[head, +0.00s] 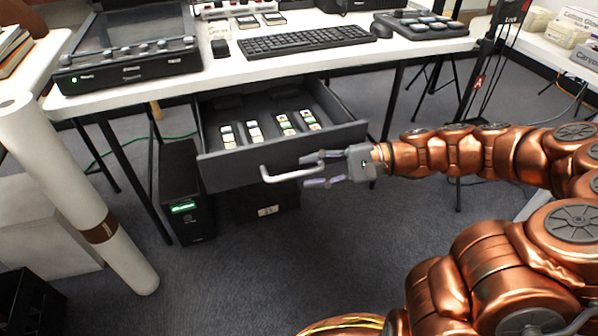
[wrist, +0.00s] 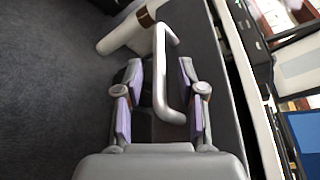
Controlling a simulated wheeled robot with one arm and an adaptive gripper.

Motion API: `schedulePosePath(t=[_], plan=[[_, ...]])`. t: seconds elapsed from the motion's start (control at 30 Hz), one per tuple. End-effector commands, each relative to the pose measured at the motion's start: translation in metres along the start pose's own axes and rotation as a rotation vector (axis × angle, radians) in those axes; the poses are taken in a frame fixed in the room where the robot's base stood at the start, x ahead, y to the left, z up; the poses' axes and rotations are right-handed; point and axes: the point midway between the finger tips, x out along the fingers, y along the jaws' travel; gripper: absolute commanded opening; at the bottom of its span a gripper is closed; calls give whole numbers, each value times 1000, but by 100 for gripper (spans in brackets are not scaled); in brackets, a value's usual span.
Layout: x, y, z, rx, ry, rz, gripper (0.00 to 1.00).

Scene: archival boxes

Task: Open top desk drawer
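The dark grey top desk drawer (head: 282,150) hangs pulled out under the white desk (head: 150,85), with several small items lying inside it. Its light metal bar handle (head: 290,175) sticks out from the front panel. My gripper (head: 312,170) is at the right end of the handle, with its fingers apart. In the wrist view the handle (wrist: 160,75) runs between the two purple-padded fingers of my gripper (wrist: 160,100), and there is a gap on each side of it. The drawer front (wrist: 200,60) shows beside the handle.
A black computer tower (head: 185,190) stands on the floor left of the drawer. A white rolled tube (head: 75,190) leans at the left. The carpet before the drawer is clear.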

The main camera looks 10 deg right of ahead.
Motion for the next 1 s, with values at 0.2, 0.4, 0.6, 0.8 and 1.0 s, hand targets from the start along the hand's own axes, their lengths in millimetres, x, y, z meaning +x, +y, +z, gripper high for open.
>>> schedulePosePath(t=[0.2,0.4,0.6,0.8,1.0], plan=[[-44,0,-2,0,8,-1,39],[-71,0,-1,2,3,-1,39],[-83,0,0,1,1,-1,39],[-84,0,0,1,0,0,39],[-84,0,0,1,0,0,39]])
